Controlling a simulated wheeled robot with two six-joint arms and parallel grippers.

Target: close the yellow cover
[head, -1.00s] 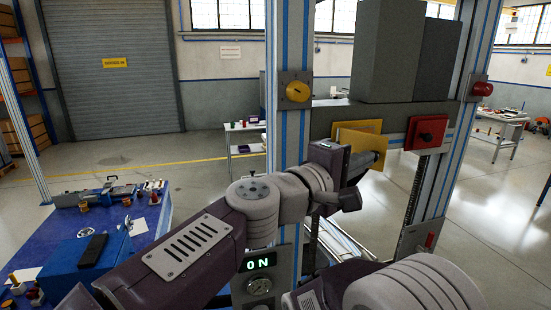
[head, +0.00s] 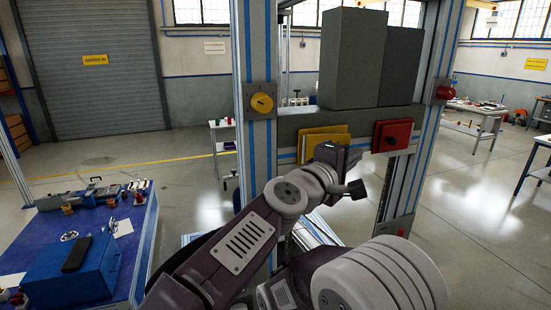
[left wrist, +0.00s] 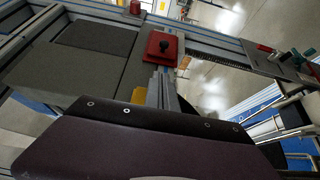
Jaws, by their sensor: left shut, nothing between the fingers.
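The yellow cover (head: 327,143) is on the grey crossbeam between the two posts in the head view. It looks nearly flat against its yellow backing, though a small gap cannot be ruled out. My left gripper (head: 338,153) is at the cover's lower right, in front of it and partly hiding it. It is shut and empty; its fingertips are hard to make out, and contact with the cover cannot be told. In the left wrist view only a small yellow piece (left wrist: 139,95) shows above my dark gripper body. My right gripper is not in view.
A red plate (head: 392,135) with a dark knob is just right of the cover. A yellow round button (head: 262,103) is on the left post and a red one (head: 445,91) on the right. Grey blocks (head: 352,58) stand above the beam. A blue table (head: 45,232) is at left.

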